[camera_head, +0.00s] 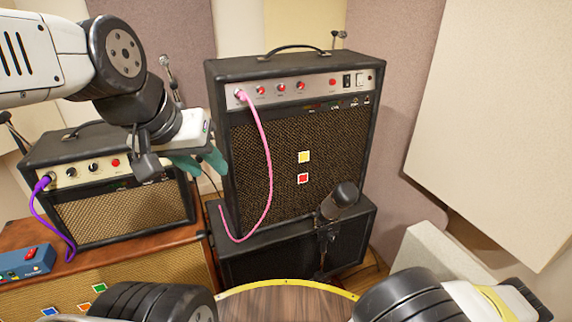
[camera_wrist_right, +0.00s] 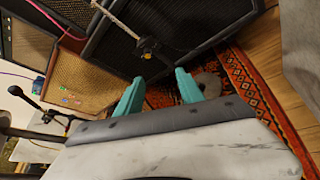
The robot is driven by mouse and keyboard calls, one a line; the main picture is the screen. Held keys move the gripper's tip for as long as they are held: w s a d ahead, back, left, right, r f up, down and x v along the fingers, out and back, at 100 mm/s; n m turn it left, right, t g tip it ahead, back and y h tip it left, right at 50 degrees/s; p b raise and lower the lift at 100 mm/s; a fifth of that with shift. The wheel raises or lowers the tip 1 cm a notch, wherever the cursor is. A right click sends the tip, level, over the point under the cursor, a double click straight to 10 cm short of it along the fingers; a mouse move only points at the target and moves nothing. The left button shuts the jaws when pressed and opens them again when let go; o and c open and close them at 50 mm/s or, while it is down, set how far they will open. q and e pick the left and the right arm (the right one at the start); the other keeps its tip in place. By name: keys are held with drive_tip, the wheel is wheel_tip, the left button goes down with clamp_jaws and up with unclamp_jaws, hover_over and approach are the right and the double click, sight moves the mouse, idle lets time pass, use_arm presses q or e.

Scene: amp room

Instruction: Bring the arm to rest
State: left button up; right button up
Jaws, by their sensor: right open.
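My left gripper (camera_head: 205,165) shows in the head view at the end of my left arm, which comes in from the upper left. Its teal fingers are in front of the gap between the small amp and the tall amp. The angle does not show whether they are apart, and I see nothing held. My right gripper (camera_wrist_right: 160,76) shows in the right wrist view. Its two teal fingers are apart with nothing between them, above a patterned red rug (camera_wrist_right: 255,85).
A tall black amp (camera_head: 300,135) with a pink cable (camera_head: 268,160) stands on a black cabinet (camera_head: 290,245). A microphone (camera_head: 338,202) stands before it. A smaller amp (camera_head: 115,210) with a purple cable (camera_head: 42,215) and a blue pedal (camera_head: 28,262) are at left. Wall panels (camera_head: 500,120) stand right.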

drive_tip(key=w+d+r+n+g, duration=0.1)
drive_tip(key=w+r+n+g, duration=0.2)
drive_tip(key=w+r+n, duration=0.75)
drive_tip(key=w+d+r+n+g, duration=0.1)
drive_tip(key=w+r+n+g, duration=0.2)
drive_tip(key=r, duration=1.5)
drive_tip(key=a+r+n+g+h, duration=0.1)
drive_tip(key=a+r+n+g, duration=0.3)
drive_tip(key=r, duration=0.9)
drive_tip(key=s+a+r+n+t+h, duration=0.1)
drive_tip(key=s+a+r+n, duration=0.2)
drive_tip(key=r, duration=0.4)
drive_tip(key=s+a+r+n+h, duration=0.1)
drive_tip(key=a+r+n+h, duration=0.15)
drive_tip(key=a+r, duration=0.35)
drive_tip(key=s+a+r+n+t+h, duration=0.1)
drive_tip(key=s+a+r+n, duration=0.25)
drive_tip(key=r, duration=0.45)
drive_tip(key=s+a+r+n+t, duration=0.1)
drive_tip(key=s+a+r+n, duration=0.1)
drive_tip(key=s+r+n, duration=0.2)
drive_tip(key=s+a+r+n+t+h, duration=0.1)
drive_tip(key=s+a+r+n+t, duration=0.1)
drive_tip(key=s, duration=0.7)
wheel_tip(320, 180, up, 2)
drive_tip(key=a+n, duration=0.1)
drive_tip(key=n, duration=0.2)
drive_tip(key=shift+s+a+r+t, duration=0.15)
drive_tip(key=shift+s+a+t, duration=0.05)
drive_tip(key=shift+s+t, duration=0.15)
